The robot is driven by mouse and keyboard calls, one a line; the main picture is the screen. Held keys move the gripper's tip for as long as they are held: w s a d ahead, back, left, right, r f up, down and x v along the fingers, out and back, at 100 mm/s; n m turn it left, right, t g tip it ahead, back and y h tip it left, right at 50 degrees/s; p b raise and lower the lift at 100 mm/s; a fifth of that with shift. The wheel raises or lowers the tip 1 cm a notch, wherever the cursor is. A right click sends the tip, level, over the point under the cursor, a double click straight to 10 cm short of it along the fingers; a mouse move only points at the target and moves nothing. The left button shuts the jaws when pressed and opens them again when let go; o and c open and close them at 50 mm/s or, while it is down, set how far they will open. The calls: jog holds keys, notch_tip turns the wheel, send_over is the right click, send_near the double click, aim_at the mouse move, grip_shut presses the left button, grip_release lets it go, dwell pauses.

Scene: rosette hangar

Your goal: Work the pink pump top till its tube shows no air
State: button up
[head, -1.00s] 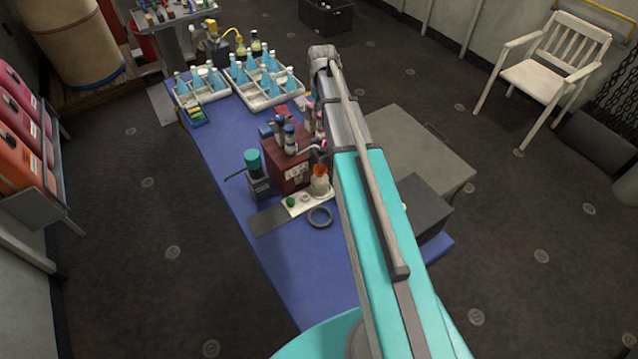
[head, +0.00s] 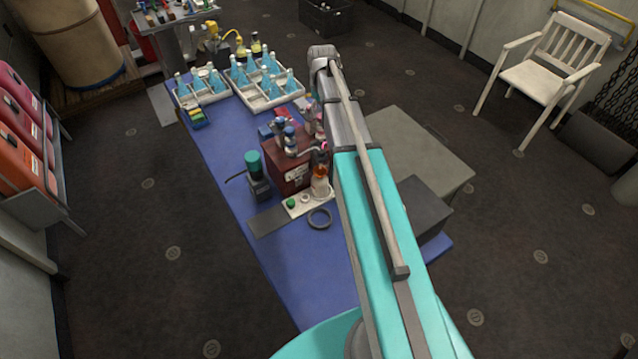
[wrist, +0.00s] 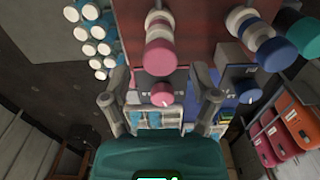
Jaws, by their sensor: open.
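The pink pump top (wrist: 160,55) shows in the wrist view as a stepped pink cylinder with a pale collar, in front of the red-brown box. A smaller pink knob (wrist: 161,94) with a white mark is just below it in the picture. My gripper (wrist: 159,82) is open, its two grey fingers on either side of the pink parts, with gaps visible and nothing clearly held. In the head view the red-brown box (head: 288,172) stands on the blue table, and my arm hides most of the pink pump. I cannot make out its tube or any air in it.
Blue-topped pumps (wrist: 271,48) and a blue knob (wrist: 250,92) sit right of the pink ones. An amber bottle (head: 320,186), a teal-capped device (head: 256,175) and a dark ring (head: 320,218) are near the box. White trays of blue bottles (head: 268,103) stand behind.

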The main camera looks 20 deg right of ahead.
jog(key=shift+r+p, duration=2.85)
jog(key=shift+r, duration=0.25)
jog(key=shift+c, duration=0.2)
